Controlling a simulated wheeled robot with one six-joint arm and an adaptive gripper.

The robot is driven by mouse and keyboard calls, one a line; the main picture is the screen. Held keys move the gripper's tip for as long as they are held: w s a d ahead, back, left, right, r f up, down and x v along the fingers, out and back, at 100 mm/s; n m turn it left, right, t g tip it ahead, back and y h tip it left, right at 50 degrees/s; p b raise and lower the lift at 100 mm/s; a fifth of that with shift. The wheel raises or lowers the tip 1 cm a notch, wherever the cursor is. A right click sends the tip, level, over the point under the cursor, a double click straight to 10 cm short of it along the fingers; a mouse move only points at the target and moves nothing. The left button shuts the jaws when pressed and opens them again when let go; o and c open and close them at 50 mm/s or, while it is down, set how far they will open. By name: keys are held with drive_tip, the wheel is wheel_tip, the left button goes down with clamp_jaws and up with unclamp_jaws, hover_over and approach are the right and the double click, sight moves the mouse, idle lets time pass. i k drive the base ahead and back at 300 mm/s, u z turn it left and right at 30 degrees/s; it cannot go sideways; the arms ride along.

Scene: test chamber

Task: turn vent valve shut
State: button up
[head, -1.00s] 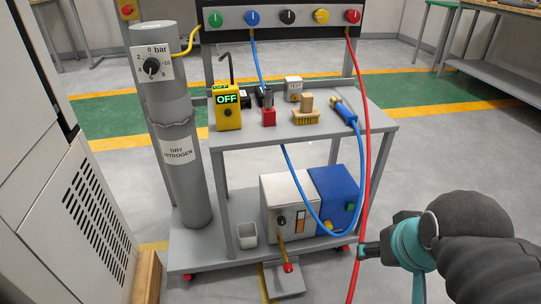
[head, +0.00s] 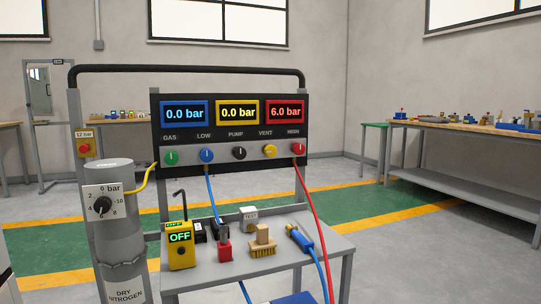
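The vent valve is a yellow knob (head: 270,151) under the label VENT on the black gauge panel (head: 226,104) of the cart. It sits between the black PUMP knob (head: 239,153) and the red HIGH knob (head: 299,149). The green GAS knob (head: 170,157) and the blue LOW knob (head: 207,155) are further left. The vent knob is too small to read its setting surely. The displays above read 0.0 bar in blue, 0.0 bar in yellow and 6.0 bar in red. My gripper is not in view.
A grey nitrogen cylinder (head: 111,222) with a dial stands left of the cart. A red hose (head: 316,208) hangs from HIGH. Floor is open to the right.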

sight(269, 150)
drive_tip(key=z, duration=0.1)
drive_tip(key=k, duration=0.35)
drive_tip(key=u, duration=1.4)
drive_tip(key=i, duration=0.65)
drive_tip(key=z, duration=0.9)
drive_tip(key=i, duration=0.55)
drive_tip(key=z, duration=0.55)
